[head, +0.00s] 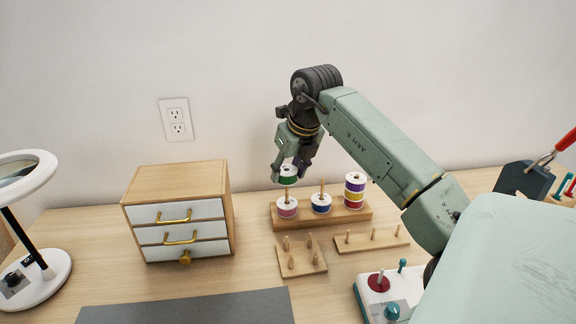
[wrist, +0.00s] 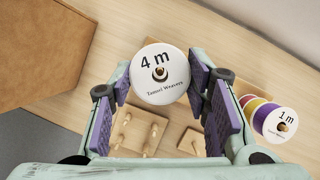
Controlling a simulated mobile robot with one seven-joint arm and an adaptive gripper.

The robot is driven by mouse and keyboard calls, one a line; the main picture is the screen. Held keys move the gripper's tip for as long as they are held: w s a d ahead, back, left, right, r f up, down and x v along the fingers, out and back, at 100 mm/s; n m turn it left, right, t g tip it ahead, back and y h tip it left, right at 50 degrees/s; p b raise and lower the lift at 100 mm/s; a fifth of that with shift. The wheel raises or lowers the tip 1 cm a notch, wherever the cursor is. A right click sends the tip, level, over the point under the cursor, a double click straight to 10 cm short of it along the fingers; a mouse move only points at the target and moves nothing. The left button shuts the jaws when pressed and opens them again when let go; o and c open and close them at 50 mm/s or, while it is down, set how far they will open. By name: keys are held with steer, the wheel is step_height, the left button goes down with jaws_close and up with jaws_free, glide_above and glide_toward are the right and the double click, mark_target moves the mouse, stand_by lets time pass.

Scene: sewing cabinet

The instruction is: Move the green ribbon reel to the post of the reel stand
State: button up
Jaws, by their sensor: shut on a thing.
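The green ribbon reel (head: 288,175) has white ends and is between the jaws of my gripper (head: 289,168), which is shut on it. In the wrist view the reel's white top (wrist: 160,73) reads "4 m", with a brown tip or wood showing in its centre hole. The reel stand (head: 353,217) is a wooden bar on the table. The green reel is above a pink reel (head: 287,207) on the stand's left end. Whether the left post enters the green reel I cannot tell. A blue reel (head: 321,203) sits around the middle post.
A stack of reels (head: 354,190) fills the stand's right end. Two pegged wooden blocks (head: 303,262) (head: 372,239) lie in front. A drawer cabinet (head: 180,210) and a lamp (head: 30,230) are at left. A sewing device (head: 385,293) is front right.

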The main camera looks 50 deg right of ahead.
steer(key=shift+f+b, duration=1.15)
steer(key=shift+f, duration=0.35)
steer(key=o, duration=1.1)
steer(key=shift+r, duration=0.15)
steer(key=v, duration=1.1)
steer(key=shift+s+r, duration=0.15)
steer(key=shift+r, duration=0.25)
